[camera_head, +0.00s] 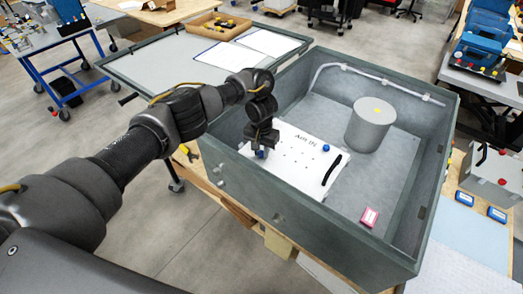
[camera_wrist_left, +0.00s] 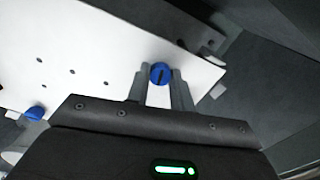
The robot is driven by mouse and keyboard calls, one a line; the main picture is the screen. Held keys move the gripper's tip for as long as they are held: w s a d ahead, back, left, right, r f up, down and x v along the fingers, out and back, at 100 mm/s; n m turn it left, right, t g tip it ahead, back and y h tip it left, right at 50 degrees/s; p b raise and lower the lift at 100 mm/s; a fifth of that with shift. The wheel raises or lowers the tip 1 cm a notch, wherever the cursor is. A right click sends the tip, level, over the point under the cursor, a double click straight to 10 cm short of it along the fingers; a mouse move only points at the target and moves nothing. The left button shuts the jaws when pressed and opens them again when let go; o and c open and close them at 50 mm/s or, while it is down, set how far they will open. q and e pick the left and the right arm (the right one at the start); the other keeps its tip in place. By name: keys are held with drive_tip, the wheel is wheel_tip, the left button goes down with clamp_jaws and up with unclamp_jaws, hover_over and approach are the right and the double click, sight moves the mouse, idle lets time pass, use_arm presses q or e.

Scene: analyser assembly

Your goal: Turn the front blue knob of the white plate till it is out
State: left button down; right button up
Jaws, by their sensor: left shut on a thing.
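The white plate (camera_head: 300,165) lies in the grey open box, with small holes, dark lettering and a black handle (camera_head: 332,169). My left gripper (camera_head: 262,151) points down at the plate's left corner and is shut on a blue knob (camera_head: 261,155). In the left wrist view the slotted blue knob (camera_wrist_left: 160,73) sits between the two fingertips (camera_wrist_left: 161,80), at the plate. I cannot tell whether it has risen. A second blue knob (camera_head: 326,147) is at the plate's far edge; a blue knob also shows at the left in the wrist view (camera_wrist_left: 35,113). My right gripper is out of view.
The grey box wall (camera_head: 290,205) stands close in front of my left gripper. A pipe (camera_head: 385,80) runs along the back wall. The floor right of the plate is mostly free.

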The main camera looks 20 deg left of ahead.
use_arm(q)
drive_tip(key=n, duration=0.5)
drive_tip(key=shift+s+f+n, duration=0.2)
drive_tip(key=shift+f+n, duration=0.05)
drive_tip(key=shift+n, duration=0.05)
drive_tip(key=n, duration=0.4)
drive_tip(key=shift+n, duration=0.4)
